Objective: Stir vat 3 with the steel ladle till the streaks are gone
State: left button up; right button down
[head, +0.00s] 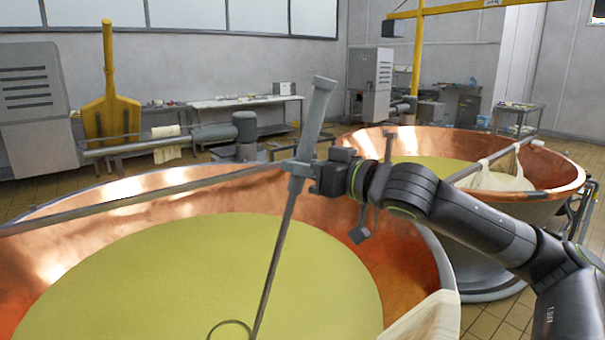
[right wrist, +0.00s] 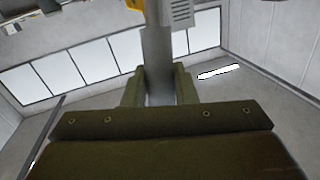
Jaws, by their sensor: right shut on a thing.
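The steel ladle (head: 318,112) stands tilted over the near copper vat (head: 408,285), its grey handle up and its thin rod running down to the left. My right gripper (head: 302,169) is shut on the ladle below the handle's top. In the right wrist view, the handle (right wrist: 157,62) sits between the fingers. A dark ring near the rod's lower end shows at the bottom edge; I cannot tell how deep it is. The yellow-green liquid (head: 170,280) looks even, with no streaks visible. No vat number is readable. My left gripper is out of view.
A second copper vat (head: 560,180) with yellow liquid and white cloth stands at the right. A metal bar (head: 140,197) crosses the near vat's far side. White cloth (head: 425,322) hangs on its right rim. A yellow paddle (head: 109,95) stands behind, near a bench (head: 245,101).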

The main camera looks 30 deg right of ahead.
notch_tip(320, 180, up, 16)
jog(key=p, duration=1.2)
jog(key=shift+r, duration=0.15)
dwell(0.5)
